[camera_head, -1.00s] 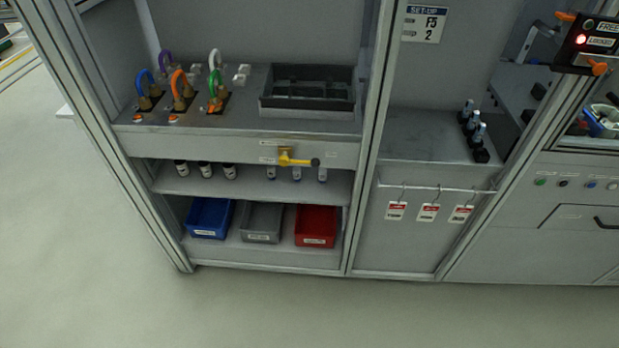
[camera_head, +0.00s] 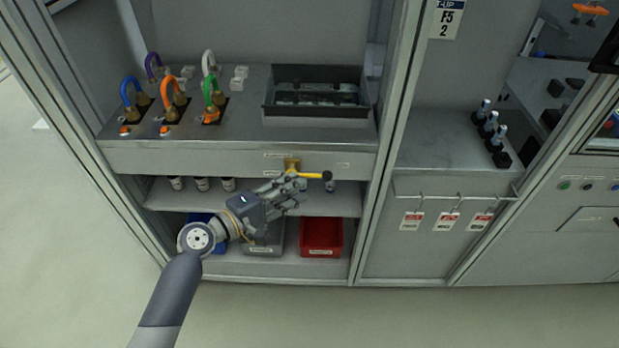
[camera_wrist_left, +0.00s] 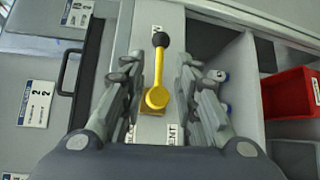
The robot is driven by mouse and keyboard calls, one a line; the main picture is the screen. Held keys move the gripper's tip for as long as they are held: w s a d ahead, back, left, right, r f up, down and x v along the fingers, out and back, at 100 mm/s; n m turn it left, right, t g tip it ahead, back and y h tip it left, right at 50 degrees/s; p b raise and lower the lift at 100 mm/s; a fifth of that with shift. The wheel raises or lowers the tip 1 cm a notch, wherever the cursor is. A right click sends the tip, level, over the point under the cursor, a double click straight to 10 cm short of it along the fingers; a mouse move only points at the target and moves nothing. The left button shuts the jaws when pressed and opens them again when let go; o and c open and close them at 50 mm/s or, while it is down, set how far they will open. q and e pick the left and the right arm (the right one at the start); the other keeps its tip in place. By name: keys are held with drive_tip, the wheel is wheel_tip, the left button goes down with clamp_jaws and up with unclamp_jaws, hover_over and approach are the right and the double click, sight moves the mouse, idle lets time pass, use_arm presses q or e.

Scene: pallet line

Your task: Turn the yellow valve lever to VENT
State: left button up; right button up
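The yellow valve lever (camera_head: 314,175) is on the front panel under the upper shelf, its black knob pointing right in the head view. In the left wrist view the lever (camera_wrist_left: 158,75) points up, its knob close to a small, partly hidden label. Another label, reading "ENT" with its start hidden, is the VENT label (camera_wrist_left: 173,134), beside the lever's pivot. My left gripper (camera_head: 299,186) is at the lever. The left wrist view shows this gripper (camera_wrist_left: 160,66) open, one finger on each side of the lever with gaps. My right gripper is not in view.
Below the panel are a shelf with small vials (camera_head: 202,184) and blue, grey and red bins (camera_head: 321,237). Above are coloured hose loops (camera_head: 168,92) and a black tray (camera_head: 316,112). A cabinet post (camera_head: 386,150) stands to the right, with red-and-white tags (camera_head: 446,221) beyond it.

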sight(309, 176)
use_arm(q)
drive_tip(key=x, duration=0.6)
clamp_jaws()
